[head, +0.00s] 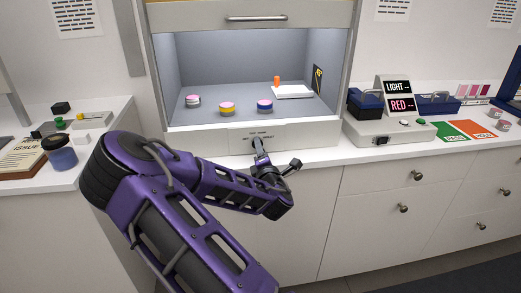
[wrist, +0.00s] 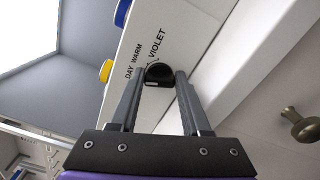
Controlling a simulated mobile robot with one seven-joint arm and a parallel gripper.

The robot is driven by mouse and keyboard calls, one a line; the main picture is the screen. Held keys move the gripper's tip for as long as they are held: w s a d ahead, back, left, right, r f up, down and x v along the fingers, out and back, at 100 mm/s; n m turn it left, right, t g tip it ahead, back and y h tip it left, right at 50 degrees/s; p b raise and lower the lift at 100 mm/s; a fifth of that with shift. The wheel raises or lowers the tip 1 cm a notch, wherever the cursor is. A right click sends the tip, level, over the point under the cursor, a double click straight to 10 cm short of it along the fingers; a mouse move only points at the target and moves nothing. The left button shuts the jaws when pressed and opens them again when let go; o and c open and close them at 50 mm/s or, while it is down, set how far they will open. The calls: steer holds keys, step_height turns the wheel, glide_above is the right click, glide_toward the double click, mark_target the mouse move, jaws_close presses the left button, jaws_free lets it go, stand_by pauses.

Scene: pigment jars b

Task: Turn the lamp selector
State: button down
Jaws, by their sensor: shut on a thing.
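The lamp selector is a small black knob (wrist: 158,75) on the white front panel of the light booth (head: 190,140). The words DAY, WARM and VIOLET are printed beside it in the wrist view. My gripper (wrist: 160,78) is shut on the knob, with one finger on each side of it. In the head view my gripper (head: 259,146) reaches the middle of the booth's front panel and hides the knob. Which word the knob points to I cannot tell.
Several jars with coloured bands, such as a yellow-banded one (head: 227,107), stand inside the booth with a white plate (head: 292,92). A device with a LIGHT and RED display (head: 398,95) stands to the right. Drawers with knobs (head: 417,175) lie below the counter.

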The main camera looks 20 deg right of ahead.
steer(key=shift+m, duration=0.4)
steer(key=m+b, duration=0.1)
steer(key=m, duration=0.2)
steer(key=shift+f+b, duration=0.1)
steer(key=shift+b, duration=0.2)
steer(key=shift+m+b, duration=0.65)
steer(key=shift+m, duration=1.35)
steer(key=c, duration=0.6)
jaws_free()
steer(key=shift+c, duration=0.2)
steer(key=shift+s, duration=0.1)
